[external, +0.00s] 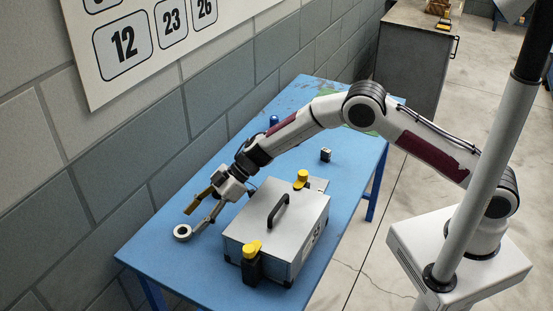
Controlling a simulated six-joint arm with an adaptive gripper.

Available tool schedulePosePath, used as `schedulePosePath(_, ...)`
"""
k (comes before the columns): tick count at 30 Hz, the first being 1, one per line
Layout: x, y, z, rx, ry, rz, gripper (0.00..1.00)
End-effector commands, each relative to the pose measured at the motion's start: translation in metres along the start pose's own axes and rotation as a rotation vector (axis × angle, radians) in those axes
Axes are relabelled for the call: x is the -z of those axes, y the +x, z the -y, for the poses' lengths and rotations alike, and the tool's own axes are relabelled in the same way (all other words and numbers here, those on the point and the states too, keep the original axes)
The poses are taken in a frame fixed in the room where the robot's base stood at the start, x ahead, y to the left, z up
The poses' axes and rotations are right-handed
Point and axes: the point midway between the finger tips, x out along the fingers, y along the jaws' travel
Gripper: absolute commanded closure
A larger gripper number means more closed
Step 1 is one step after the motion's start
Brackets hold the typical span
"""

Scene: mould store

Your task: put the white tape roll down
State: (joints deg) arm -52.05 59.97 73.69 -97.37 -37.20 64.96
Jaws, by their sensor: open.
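The white tape roll (183,232) shows as a small pale ring with a dark centre, near the left edge of the blue table (150,250). My gripper (198,216) is just right of it and above it in the picture, with its fingers spread apart. One finger reaches down close to the roll. I cannot tell whether that finger touches the roll or whether the roll rests fully on the table. Nothing is held between the fingers.
A grey metal box (280,225) with a black handle and yellow-topped clamps stands right of my gripper. A small dark block (325,155) and a blue object (274,121) are farther back. A block wall (120,160) runs along the table's left side.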

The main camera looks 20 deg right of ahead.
Motion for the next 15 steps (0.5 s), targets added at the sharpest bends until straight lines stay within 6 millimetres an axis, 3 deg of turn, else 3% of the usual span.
schedulePosePath(6,0.031,-0.021,0.000,0.000,-0.005,-0.004,0.48)
schedulePosePath(15,0.051,-0.036,0.001,0.001,-0.003,-0.003,0.48)
